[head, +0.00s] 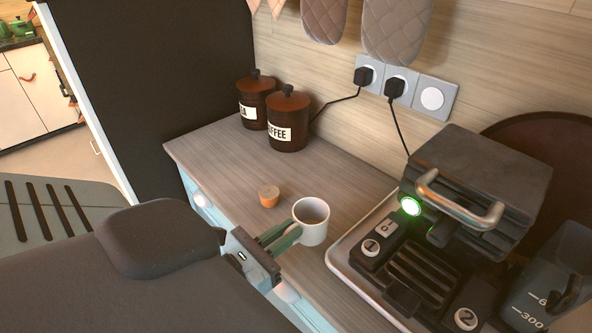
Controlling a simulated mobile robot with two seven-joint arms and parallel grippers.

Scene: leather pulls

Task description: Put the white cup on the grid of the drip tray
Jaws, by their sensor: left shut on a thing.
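The white cup (312,233) is upright over the wooden counter, left of the coffee machine. My left gripper (284,236) comes in from the lower left, and its green fingers are shut on the near left side of the cup. I cannot tell whether the cup's base touches the counter. The drip tray's dark slatted grid (417,277) lies low at the front of the machine, to the right of and nearer than the cup. Nothing stands on the grid. My right gripper is not in view.
The dark coffee machine (480,180) has a metal handle and stands on a pale tray (343,262) with a raised rim. Numbered buttons flank the grid. Tea (254,104) and coffee (288,122) canisters stand farther back.

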